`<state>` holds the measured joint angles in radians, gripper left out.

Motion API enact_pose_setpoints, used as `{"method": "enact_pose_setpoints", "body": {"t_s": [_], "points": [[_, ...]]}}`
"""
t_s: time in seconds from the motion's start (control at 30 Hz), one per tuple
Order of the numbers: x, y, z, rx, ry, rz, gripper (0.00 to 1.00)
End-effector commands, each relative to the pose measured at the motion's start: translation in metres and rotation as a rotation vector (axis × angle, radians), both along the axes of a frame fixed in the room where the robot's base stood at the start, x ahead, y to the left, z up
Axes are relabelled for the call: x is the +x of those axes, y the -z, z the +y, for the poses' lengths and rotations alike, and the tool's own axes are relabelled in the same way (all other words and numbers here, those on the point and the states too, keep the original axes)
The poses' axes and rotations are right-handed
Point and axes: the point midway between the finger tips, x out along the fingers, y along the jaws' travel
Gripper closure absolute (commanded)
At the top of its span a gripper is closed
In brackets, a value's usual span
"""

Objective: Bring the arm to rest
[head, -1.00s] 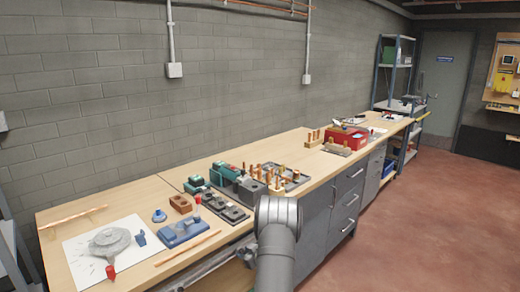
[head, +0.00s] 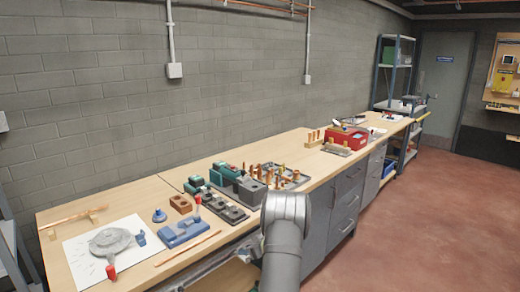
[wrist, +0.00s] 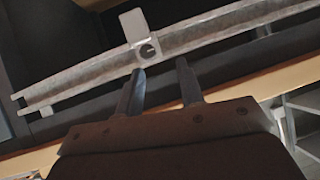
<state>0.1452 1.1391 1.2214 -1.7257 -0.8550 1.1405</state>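My gripper (wrist: 161,68) shows in the wrist view with its two dark fingers apart and nothing between them. Beyond the fingertips is a grey metal rail (wrist: 225,25) with a small bracket that has a round hole; I cannot tell how near the fingers are to it. In the head view my grey arm link stands at the bench's front edge, and my gripper cannot be made out there.
The long wooden workbench (head: 150,190) runs along the block wall. It carries copper fittings, a blue tool (head: 182,233), a sheet with a grey disc (head: 110,241) and a red bin (head: 346,136). The reddish floor (head: 420,220) at right is clear.

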Motion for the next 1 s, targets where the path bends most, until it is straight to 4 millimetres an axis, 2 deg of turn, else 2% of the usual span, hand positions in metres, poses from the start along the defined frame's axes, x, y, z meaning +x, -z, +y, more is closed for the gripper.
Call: {"method": "enact_pose_setpoints", "body": {"t_s": [0.67,0.8,1.0], "points": [[0.012,-0.002,-0.012,-0.058,0.037,0.248,0.65],[0.016,0.006,-0.005,-0.057,0.039,0.251,0.65],[0.017,0.008,-0.003,-0.057,0.039,0.249,0.65]]}}
